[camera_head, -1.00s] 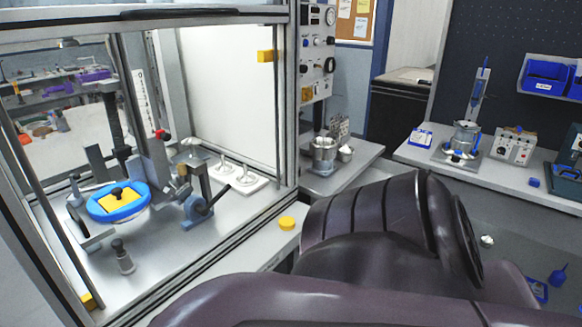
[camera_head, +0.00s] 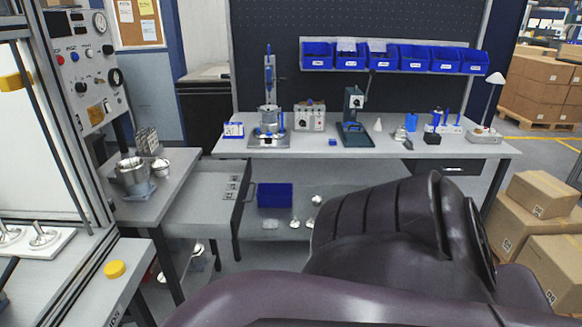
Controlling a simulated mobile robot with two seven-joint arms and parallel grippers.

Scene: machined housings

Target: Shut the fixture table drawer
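A grey drawer (camera_head: 193,205) stands open, pulled out to the right from a small grey side table (camera_head: 165,188) at left centre. Its front panel (camera_head: 241,208) faces right and carries a dark handle. Small fittings (camera_head: 232,187) lie inside near the front. A dark purple arm link of mine fills the lower middle and right of the view. Neither of my grippers shows in the head view, so their state is hidden.
A metal pot (camera_head: 133,178) stands on the side table. A long workbench (camera_head: 370,150) with instruments stands behind, with a blue bin (camera_head: 275,195) on its lower shelf. Cardboard boxes (camera_head: 540,210) are at the right. A glazed cabinet frame (camera_head: 60,130) stands at left.

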